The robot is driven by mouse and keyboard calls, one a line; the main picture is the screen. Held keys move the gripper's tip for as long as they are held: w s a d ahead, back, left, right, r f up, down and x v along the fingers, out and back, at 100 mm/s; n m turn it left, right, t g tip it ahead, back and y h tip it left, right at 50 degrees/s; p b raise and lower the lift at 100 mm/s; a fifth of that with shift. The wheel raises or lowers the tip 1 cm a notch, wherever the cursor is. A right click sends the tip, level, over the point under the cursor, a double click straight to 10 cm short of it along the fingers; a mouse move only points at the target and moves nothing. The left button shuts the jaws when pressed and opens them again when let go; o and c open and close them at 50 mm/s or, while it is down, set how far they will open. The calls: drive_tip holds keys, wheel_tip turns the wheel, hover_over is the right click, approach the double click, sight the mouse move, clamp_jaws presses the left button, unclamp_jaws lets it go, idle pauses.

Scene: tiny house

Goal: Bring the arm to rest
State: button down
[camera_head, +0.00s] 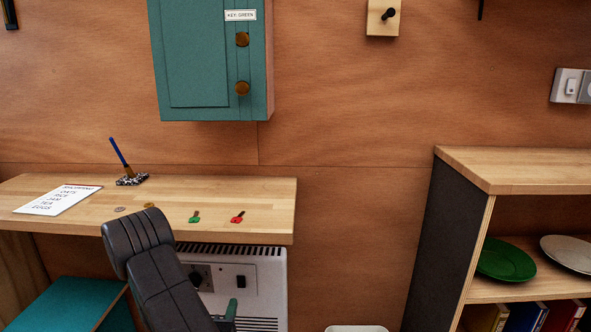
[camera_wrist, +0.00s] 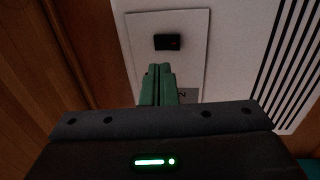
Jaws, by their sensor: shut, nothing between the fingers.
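My arm reaches down in front of the desk in the head view. My gripper's green fingers (camera_head: 231,309) show there just past the dark arm, in front of the white heater (camera_head: 265,263). In the wrist view my gripper (camera_wrist: 158,70) is shut and empty, its two green fingers side by side. They point toward the heater's panel (camera_wrist: 192,50), which has a black switch (camera_wrist: 168,42) just beyond the fingertips. I cannot tell whether the fingers touch the panel. The switch also shows in the head view (camera_head: 241,282).
The wooden desk (camera_head: 265,205) above the heater holds a shopping list (camera_head: 58,200), a green key (camera_head: 195,216) and a red key (camera_head: 238,217). A teal cabinet (camera_head: 200,60) hangs above. A shelf (camera_head: 520,168) with plates stands at right. A teal surface (camera_head: 65,303) lies lower left.

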drive_tip(key=shift+s+f, duration=0.15)
drive_tip(key=shift+s, duration=0.5)
